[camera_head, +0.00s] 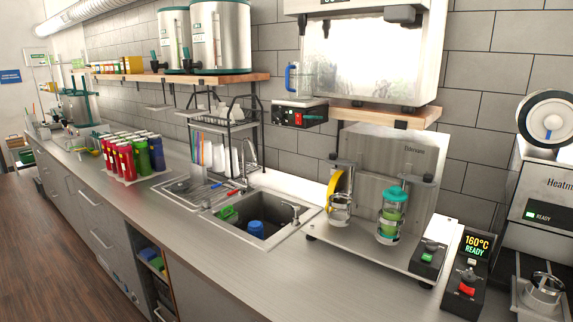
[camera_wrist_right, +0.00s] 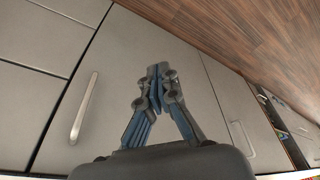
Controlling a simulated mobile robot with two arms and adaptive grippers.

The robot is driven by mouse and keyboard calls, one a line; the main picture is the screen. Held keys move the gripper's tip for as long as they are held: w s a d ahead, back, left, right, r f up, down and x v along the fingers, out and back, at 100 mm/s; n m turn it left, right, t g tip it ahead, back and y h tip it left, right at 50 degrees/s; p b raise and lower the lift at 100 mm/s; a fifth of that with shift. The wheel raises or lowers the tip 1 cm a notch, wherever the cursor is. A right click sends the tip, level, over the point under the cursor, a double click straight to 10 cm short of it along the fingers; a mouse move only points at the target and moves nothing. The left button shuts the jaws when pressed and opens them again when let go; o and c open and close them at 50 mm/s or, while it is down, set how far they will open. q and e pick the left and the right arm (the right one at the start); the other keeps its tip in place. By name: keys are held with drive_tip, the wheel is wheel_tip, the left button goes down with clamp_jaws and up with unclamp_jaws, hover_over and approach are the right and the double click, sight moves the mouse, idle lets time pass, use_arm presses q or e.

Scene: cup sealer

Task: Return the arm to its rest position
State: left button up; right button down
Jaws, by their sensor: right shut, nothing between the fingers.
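My right gripper (camera_wrist_right: 158,72) shows in the right wrist view. Its two fingers meet at the tips and hold nothing. It hangs in front of the grey cabinet doors (camera_wrist_right: 140,50), with the wooden floor (camera_wrist_right: 235,30) beyond. Neither gripper shows in the head view, and my left gripper is in no view.
The steel counter (camera_head: 180,225) has a clear front strip. Along it are red, purple and green cans (camera_head: 125,155), a sink (camera_head: 262,238), a steel machine (camera_head: 385,170) with a green-banded cup (camera_head: 392,215), and the sealer (camera_head: 545,195) reading READY. Door handles (camera_wrist_right: 84,108) protrude near my right gripper.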

drive_tip(key=s+d+f+b, duration=0.1)
drive_tip(key=s+f+b, duration=0.2)
drive_tip(key=f, duration=0.9)
drive_tip(key=s+d+f+g+b, duration=0.1)
drive_tip(key=s+f+b, duration=0.2)
drive_tip(key=s+f, duration=0.7)
drive_tip(key=s+d+f+b, duration=0.1)
drive_tip(key=s+f+b, duration=0.2)
drive_tip(key=f, duration=1.2)
drive_tip(key=s, duration=0.3)
drive_tip(key=shift+s+d+f+g, duration=0.2)
drive_tip(key=shift+s+f+g, duration=0.05)
drive_tip(key=shift+s+g, duration=0.15)
